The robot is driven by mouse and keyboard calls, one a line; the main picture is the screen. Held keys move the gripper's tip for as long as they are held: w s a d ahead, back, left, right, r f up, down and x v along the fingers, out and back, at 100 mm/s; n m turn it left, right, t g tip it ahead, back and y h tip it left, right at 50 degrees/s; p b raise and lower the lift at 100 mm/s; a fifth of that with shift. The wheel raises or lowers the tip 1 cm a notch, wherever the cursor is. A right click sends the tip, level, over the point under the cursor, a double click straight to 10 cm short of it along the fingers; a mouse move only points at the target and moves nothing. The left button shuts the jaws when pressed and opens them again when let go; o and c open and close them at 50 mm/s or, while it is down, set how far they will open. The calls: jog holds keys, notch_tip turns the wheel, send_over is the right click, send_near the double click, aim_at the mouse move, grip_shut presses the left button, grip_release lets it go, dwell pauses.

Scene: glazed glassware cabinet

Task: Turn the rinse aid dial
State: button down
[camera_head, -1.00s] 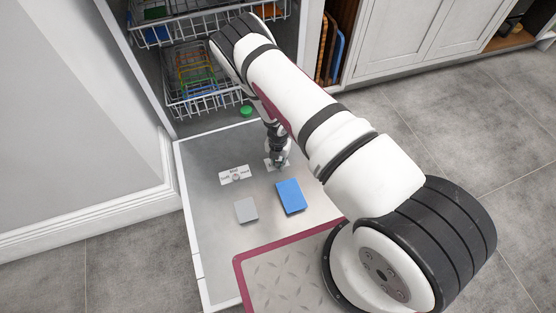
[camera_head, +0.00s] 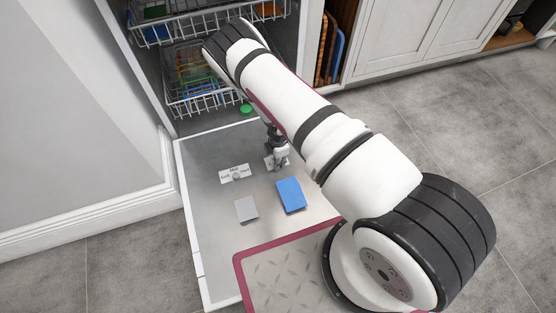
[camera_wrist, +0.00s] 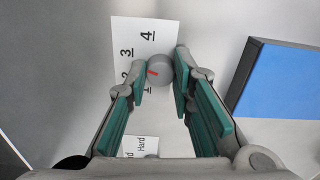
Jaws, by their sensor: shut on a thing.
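The rinse aid dial is a small round grey knob (camera_wrist: 159,68) with a red pointer line. It stands on a white card (camera_wrist: 150,32) with printed numbers; 2, 3 and 4 can be read. The red line lies to the left of the knob's middle, roughly level with the 3 to 2 stretch. My gripper (camera_wrist: 160,80) has its green-padded fingers on both sides of the knob and is shut on it. In the head view my gripper (camera_head: 277,160) is over the dial's card on the open door, hiding the knob.
A second label (camera_head: 236,173) with a knob, marked "Hard" at one end, is on the door to the left. A grey block (camera_head: 246,209) and a blue block (camera_head: 291,195) lie nearer. A green round cap (camera_head: 246,109) is by the lower rack (camera_head: 200,102).

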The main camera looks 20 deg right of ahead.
jog(key=shift+m, duration=0.5)
jog(key=c, duration=1.4)
grip_release()
jog(key=shift+o, duration=0.2)
jog(key=shift+r, duration=0.1)
jog(key=shift+r, duration=0.4)
notch_tip(320, 180, up, 11)
